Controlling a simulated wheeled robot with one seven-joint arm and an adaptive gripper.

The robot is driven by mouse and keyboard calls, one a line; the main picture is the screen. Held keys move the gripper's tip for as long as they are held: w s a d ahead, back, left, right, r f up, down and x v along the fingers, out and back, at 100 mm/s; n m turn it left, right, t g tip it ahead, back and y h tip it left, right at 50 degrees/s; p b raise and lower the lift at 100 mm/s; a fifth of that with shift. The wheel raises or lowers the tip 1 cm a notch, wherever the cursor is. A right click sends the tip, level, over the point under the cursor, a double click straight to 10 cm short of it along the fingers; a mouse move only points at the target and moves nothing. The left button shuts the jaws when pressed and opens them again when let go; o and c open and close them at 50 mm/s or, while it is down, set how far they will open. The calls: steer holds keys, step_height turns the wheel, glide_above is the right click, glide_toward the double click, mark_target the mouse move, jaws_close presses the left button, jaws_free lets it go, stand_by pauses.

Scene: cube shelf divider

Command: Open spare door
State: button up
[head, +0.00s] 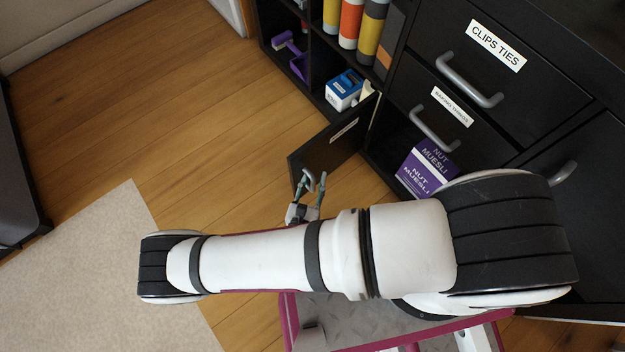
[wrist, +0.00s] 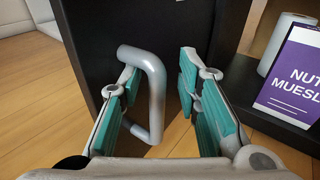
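The small black door (head: 325,153) has a white label too small to read, taken here to be the spare door. It stands swung out from the shelf unit, its compartment open. Its grey handle (head: 308,179) shows large in the wrist view (wrist: 157,95). My gripper (head: 315,183) is at the handle. In the wrist view, its teal-padded fingers (wrist: 160,100) are spread on either side of the handle bar, with a clear gap on the right. The left finger is nearer the bar; I cannot tell whether it touches.
A purple nut muesli box (head: 424,172) stands in the open compartment and shows in the wrist view (wrist: 290,80). Drawers (head: 470,50) with handles are above it. Other cubes hold binders (head: 351,22) and a blue-white box (head: 344,88). Wood floor (head: 200,120) left of the door is clear.

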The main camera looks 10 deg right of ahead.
steer(key=t, duration=0.1)
glide_toward(318, 147)
steer(key=x, duration=0.4)
steer(key=shift+w+f, duration=0.1)
steer(key=shift+f, duration=0.05)
step_height(318, 147, down, 7)
steer(key=s+d+m+g, duration=0.1)
steer(key=s+g, duration=0.2)
steer(key=g, duration=0.1)
steer(key=s+d, duration=0.3)
steer(key=s, duration=0.4)
steer(key=s+d+p, duration=0.1)
steer(key=s+d, duration=0.2)
steer(key=s, duration=0.4)
steer(key=shift+s+d+f, duration=0.2)
steer(key=shift+s+d, duration=0.15)
steer(key=shift+p, duration=0.3)
stand_by(0.3)
